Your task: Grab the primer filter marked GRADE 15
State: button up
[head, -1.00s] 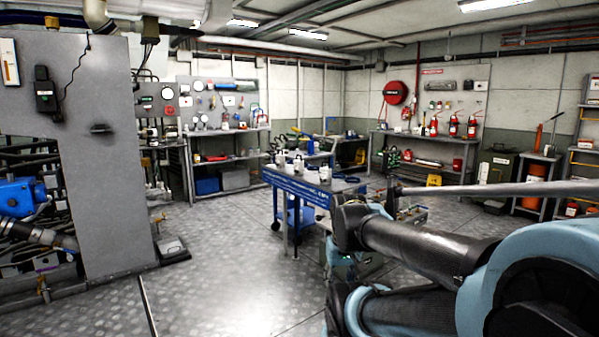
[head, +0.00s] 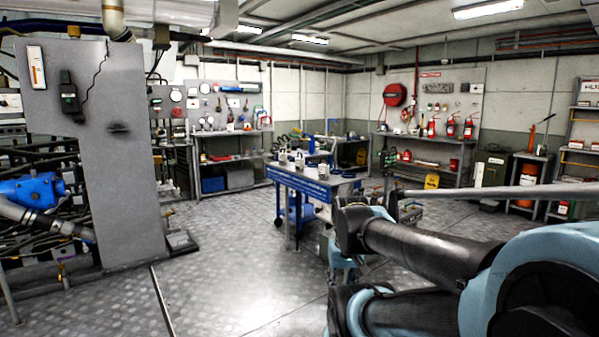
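Several small pale canisters stand on top of a blue workbench (head: 298,178) in the middle of the room. One canister (head: 323,171) stands toward the right of the group and another (head: 283,157) toward the left. They may be the primer filters, but any markings, including GRADE 15, are too small to read. My arm crosses the lower right of the head view. My gripper cannot be made out, so its fingers and whatever they may hold are not shown.
A grey cabinet (head: 135,160) with pipework and a blue pump (head: 32,189) stands at the left. Shelving with red extinguishers (head: 451,127) lines the back right. A yellow sign (head: 431,182) stands there. The metal floor (head: 225,270) before the workbench is clear.

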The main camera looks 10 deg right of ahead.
aim_at(298, 162)
jog(key=z, duration=0.55)
jog(key=i, duration=1.9)
jog(key=u, duration=0.2)
